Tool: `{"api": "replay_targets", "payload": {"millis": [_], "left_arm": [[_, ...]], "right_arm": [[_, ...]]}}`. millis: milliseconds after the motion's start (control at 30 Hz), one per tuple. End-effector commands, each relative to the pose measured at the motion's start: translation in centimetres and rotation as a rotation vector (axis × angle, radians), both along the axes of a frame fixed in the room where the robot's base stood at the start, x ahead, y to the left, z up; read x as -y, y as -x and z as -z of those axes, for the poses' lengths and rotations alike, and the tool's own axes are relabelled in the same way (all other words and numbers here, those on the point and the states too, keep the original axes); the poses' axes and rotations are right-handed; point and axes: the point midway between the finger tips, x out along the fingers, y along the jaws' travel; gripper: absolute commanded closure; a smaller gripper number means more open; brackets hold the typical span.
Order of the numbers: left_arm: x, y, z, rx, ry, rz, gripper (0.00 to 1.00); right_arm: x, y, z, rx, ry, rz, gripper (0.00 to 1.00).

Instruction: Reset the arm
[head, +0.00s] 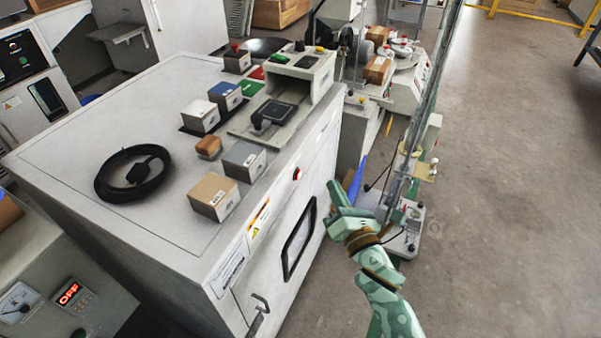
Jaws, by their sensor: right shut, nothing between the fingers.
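My right arm comes in from the bottom right, with a green camouflage pattern and brown bands near the wrist. My right gripper (335,190) is shut and empty. In the picture it lies just right of the white cabinet's front side, apart from the small boxes on the cabinet top. My left gripper is not in view.
The white cabinet (70,165) bears a black cable coil (103,180), a tan box (213,197), a grey box (244,161), a brown block (208,147) and a tester (240,128). A metal stand (411,240) is right of my gripper. Floor (510,200) at right is clear.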

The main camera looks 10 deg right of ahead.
Motion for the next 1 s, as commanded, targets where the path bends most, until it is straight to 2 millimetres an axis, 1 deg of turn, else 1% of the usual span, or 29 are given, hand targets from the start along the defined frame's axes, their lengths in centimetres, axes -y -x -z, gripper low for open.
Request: {"api": "replay_targets", "payload": {"millis": [100,567,667,733,767,800,833,867,900,967,1000], "left_arm": [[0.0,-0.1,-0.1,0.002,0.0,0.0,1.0],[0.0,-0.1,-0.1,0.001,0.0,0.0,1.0],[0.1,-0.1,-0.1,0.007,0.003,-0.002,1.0],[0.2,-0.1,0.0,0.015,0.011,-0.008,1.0],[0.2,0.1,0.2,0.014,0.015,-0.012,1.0],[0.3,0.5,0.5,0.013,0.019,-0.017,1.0],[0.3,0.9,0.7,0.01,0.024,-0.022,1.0],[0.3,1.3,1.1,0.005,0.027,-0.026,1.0],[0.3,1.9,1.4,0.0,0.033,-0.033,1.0],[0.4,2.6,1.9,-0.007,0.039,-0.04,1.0],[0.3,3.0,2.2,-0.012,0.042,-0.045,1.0]], "right_arm": [[0.4,0.3,0.0,-0.001,0.001,0.0,1.0],[0.4,0.3,0.1,-0.004,-0.014,-0.003,1.0],[0.6,0.2,0.4,-0.039,-0.113,-0.002,1.0],[1.2,0.0,1.4,-0.111,-0.273,0.014,1.0],[1.5,-0.1,2.4,-0.156,-0.365,0.028,1.0],[2.0,-0.1,4.0,-0.228,-0.508,0.054,1.0],[2.5,0.1,5.6,-0.29,-0.622,0.083,1.0],[3.0,0.8,7.9,-0.364,-0.741,0.123,1.0],[3.6,2.1,11.3,-0.46,-0.889,0.188,1.0],[4.5,4.7,15.8,-0.578,-1.065,0.292,1.0],[5.0,6.6,18.6,-0.644,-1.163,0.366,1.0]]}}
